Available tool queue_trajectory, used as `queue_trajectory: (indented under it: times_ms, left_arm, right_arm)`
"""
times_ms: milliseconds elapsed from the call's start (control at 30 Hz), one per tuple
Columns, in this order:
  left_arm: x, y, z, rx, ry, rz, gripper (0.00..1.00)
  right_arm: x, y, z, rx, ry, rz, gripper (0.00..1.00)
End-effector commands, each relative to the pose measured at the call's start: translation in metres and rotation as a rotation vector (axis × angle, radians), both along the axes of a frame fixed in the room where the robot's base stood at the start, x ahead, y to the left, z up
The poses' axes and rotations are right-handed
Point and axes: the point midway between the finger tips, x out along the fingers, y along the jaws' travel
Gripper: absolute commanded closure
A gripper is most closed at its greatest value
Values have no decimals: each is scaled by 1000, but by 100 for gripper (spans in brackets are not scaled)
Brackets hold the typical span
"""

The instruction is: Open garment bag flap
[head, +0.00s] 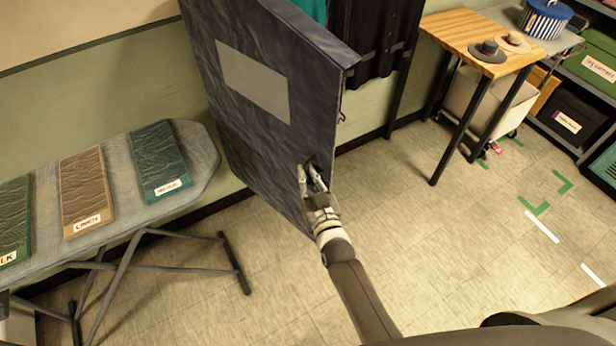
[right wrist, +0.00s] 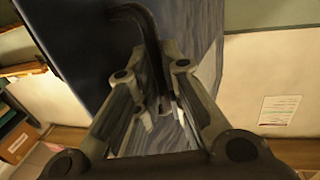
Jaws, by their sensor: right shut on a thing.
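The garment bag flap (head: 225,125) is a large dark blue panel with a grey rectangle on it. It stands upright in the middle of the head view, in front of dark and teal garments (head: 375,40). My right gripper (head: 312,175) is at the flap's lower right part and is shut on its dark handle. In the right wrist view the dark curved handle (right wrist: 135,18) runs down between the fingers (right wrist: 160,105) against the blue surface. The exact contact is partly hidden by the fingers. My left gripper is not in view.
An ironing board (head: 205,150) with several labelled folded fabrics stands at left. A wooden table (head: 500,35) with hats and a shelf with boxes (head: 568,122) stand at right. The tiled floor (head: 450,240) between is clear, with green and white marks.

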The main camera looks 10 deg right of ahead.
Motion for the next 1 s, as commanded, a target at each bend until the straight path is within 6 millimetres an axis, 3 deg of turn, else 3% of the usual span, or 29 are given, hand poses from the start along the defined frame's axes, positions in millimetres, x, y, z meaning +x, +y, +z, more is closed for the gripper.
queue_trajectory:
  times_ms: [233, 267, 433, 767, 1000]
  left_arm:
    - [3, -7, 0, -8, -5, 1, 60]
    - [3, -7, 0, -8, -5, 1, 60]
    - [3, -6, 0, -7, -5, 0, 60]
    - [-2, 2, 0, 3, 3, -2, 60]
    - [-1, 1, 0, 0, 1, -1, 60]
  right_arm:
    - [3, 4, 7, -4, -15, 5, 100]
    - [3, 4, 7, -3, -15, 5, 89]
    - [3, 3, 6, -1, -12, 4, 68]
    - [0, 1, 3, 1, -6, 1, 68]
    - [-28, -1, 1, 0, -3, 2, 68]
